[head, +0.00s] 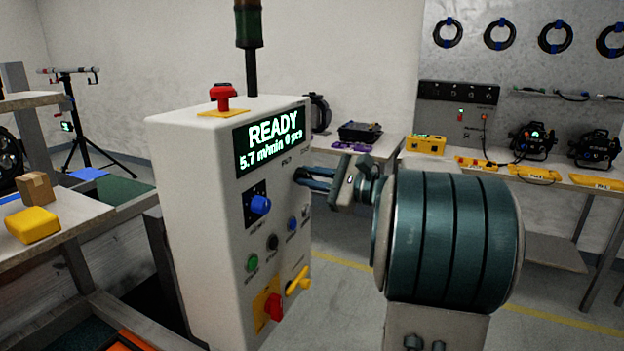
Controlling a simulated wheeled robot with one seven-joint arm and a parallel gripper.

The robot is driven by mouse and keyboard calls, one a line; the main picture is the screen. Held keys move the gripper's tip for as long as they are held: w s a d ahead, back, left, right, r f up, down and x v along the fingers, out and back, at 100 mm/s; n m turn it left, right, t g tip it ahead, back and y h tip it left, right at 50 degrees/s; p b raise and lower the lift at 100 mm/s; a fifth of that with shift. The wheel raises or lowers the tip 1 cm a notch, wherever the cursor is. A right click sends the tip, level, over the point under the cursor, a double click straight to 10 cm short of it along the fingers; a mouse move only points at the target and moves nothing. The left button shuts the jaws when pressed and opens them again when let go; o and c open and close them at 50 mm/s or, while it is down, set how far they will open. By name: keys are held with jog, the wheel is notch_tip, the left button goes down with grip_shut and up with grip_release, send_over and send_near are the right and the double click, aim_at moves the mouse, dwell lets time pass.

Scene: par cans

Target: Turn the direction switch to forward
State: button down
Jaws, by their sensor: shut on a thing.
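A white control box (220,150) stands left of centre. Its lit display (270,140) reads READY and 5.7 m/min. My gripper (308,179) reaches in from the right, with its fingers at the upper right of the box's front panel, just below the display. It is shut on what seems to be the direction switch. The fingers hide the switch, and I cannot tell which way it points.
The box also carries a red mushroom button (223,97), a blue knob (260,204), a green button (252,262), a black button (272,242), a red switch (274,306) and a yellow handle (298,281). A workbench (545,180) stands at the back right.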

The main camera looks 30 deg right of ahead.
jog(key=c, duration=1.4)
grip_release()
jog(key=shift+o, duration=0.2)
jog(key=shift+s+d, duration=0.1)
jog(key=v, duration=1.3)
jog(key=shift+s+d, duration=0.15)
jog(key=shift+s, duration=0.1)
